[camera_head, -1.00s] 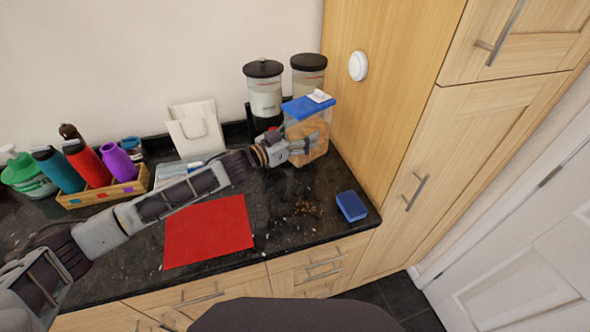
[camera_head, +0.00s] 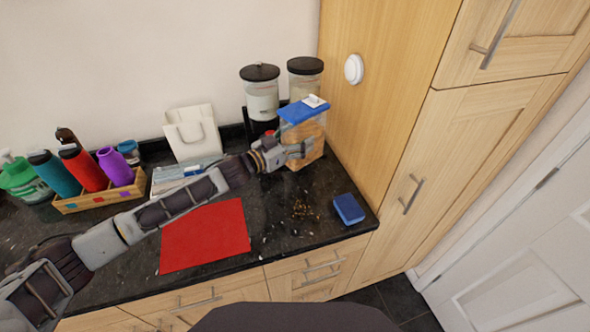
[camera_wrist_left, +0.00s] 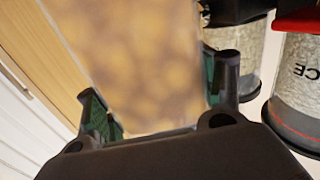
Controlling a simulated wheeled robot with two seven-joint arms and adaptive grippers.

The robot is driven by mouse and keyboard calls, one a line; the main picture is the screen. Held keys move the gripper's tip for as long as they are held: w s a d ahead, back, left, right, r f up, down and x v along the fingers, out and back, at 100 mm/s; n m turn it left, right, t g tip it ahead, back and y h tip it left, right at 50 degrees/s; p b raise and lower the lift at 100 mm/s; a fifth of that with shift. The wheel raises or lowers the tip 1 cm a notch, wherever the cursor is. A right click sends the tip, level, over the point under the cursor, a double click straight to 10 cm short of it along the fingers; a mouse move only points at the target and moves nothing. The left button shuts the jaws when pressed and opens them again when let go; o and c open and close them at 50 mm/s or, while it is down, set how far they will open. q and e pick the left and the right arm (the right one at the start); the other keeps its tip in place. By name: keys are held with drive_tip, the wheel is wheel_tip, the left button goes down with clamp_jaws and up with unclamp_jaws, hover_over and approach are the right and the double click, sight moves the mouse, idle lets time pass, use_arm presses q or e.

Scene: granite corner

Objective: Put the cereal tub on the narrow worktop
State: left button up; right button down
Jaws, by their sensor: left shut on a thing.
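The cereal tub (camera_head: 311,131) is a clear box with tan cereal inside and a blue lid with a white cap. It is at the back right of the dark granite worktop (camera_head: 268,211), beside the tall wooden cabinet. My left gripper (camera_head: 299,150) is shut on the cereal tub from its left side. In the left wrist view the tub (camera_wrist_left: 135,60) fills the space between the two fingers, blurred. Whether the tub's base touches the worktop I cannot tell. My right gripper is not in view.
Two black-lidded dispensers (camera_head: 262,95) stand behind the tub. A blue sponge (camera_head: 348,208) and scattered crumbs (camera_head: 305,210) lie in front. A red mat (camera_head: 205,236) lies at the front. A wooden crate of bottles (camera_head: 100,196) and a white holder (camera_head: 193,133) stand further left.

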use_arm(q)
drive_tip(key=shift+f, duration=2.85)
drive_tip(key=shift+f, duration=1.9)
drive_tip(key=shift+f, duration=0.15)
drive_tip(key=o, duration=1.4)
drive_tip(key=shift+o, duration=0.2)
drive_tip(key=shift+s, duration=0.1)
drive_tip(key=shift+b+v, duration=0.55)
drive_tip(key=shift+v, duration=5.4)
